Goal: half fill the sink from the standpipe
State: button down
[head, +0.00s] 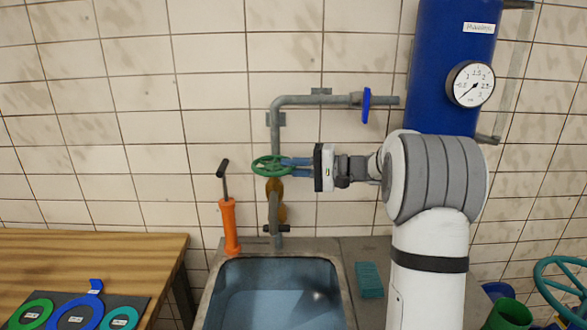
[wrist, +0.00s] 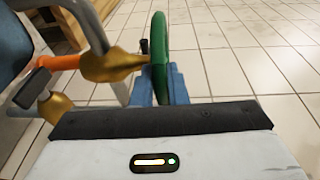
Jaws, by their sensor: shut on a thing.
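The standpipe (head: 276,146) is a grey pipe on the tiled wall with a brass valve body (head: 275,187) and a green handwheel (head: 268,166). My gripper (head: 288,167), with blue fingers, is shut on the handwheel's right side. In the wrist view the green wheel (wrist: 159,50) stands edge-on between the fingers (wrist: 160,88), beside the brass body (wrist: 112,65). The sink (head: 214,292) is below the spout (head: 275,228). A paler blue water surface shows inside it (head: 262,306). I cannot make out a stream from the spout, and the sink's near end is cut off.
An orange hand pump (head: 229,225) stands at the sink's back left corner. A wooden table (head: 90,260) with ring-shaped tags is at left. A blue-handled valve (head: 366,105) sits on the upper pipe, beside a blue tank (head: 440,70) with a gauge (head: 470,84). A teal cloth-like item (head: 369,279) lies right of the sink.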

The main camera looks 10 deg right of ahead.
jog(key=n+g, duration=0.1)
jog(key=g, duration=0.1)
jog(key=w+n+g+y+p, duration=0.1)
jog(key=n+g, duration=0.1)
jog(key=shift+w+d+r, duration=0.1)
jog(key=shift+w+d, duration=0.05)
jog(key=shift+w, duration=0.05)
jog(key=shift+n+g, duration=0.3)
jog(key=shift+g, duration=0.4)
jog(key=c, duration=1.5)
grip_release()
jog(key=shift+d, duration=0.15)
